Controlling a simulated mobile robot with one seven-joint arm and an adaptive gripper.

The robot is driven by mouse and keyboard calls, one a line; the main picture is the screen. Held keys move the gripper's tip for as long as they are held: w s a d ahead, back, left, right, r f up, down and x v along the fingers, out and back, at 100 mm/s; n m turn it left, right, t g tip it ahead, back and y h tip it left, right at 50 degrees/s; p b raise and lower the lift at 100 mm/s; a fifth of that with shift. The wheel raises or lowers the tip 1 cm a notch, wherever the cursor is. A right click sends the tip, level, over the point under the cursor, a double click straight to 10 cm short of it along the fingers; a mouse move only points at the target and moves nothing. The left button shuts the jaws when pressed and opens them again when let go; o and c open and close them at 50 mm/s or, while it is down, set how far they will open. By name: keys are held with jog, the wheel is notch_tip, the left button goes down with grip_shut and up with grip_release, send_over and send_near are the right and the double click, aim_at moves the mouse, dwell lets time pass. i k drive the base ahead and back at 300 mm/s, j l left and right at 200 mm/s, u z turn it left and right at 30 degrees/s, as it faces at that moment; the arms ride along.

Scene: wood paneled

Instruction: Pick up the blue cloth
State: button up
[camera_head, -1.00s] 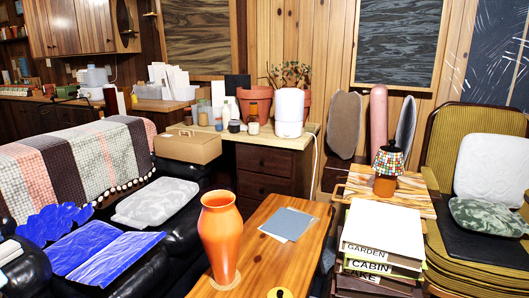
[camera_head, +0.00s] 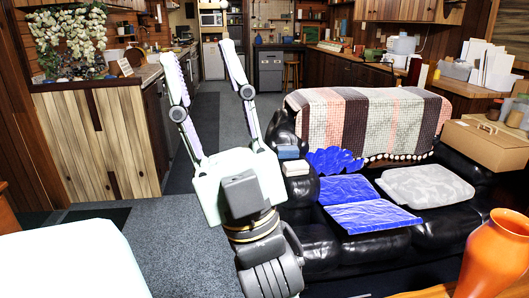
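A shiny, wrinkled bright blue cloth (camera_head: 370,217) lies spread on the seat of the black sofa (camera_head: 310,238). A second blue piece with a scalloped edge (camera_head: 335,161) stands against the sofa's back behind it; I cannot tell whether it is a cushion or cloth. My gripper (camera_head: 197,55) is in the middle-left of the view, its two long fingers apart and pointing up and away. Nothing is between them. It appears in front of the grey floor, left of the sofa and apart from the blue cloth.
A grey cushion (camera_head: 427,186) lies right of the cloth. A striped blanket (camera_head: 355,118) covers the sofa's back. Small stacked items (camera_head: 290,160) sit on the left armrest. An orange vase (camera_head: 494,255) stands front right. Carpet (camera_head: 185,245) is open left of the sofa.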

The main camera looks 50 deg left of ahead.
aim_at(283, 151)
jog(key=u, duration=1.4)
jog(key=z, duration=1.65)
jog(key=u, duration=1.15)
jog(key=i+j+z, duration=0.1)
jog(key=i+j, duration=0.3)
jog(key=i+j+z, duration=0.15)
jog(key=i+j, duration=0.2)
jog(key=i+j+z, duration=0.1)
jog(key=i+j, duration=0.25)
jog(key=j, duration=0.2)
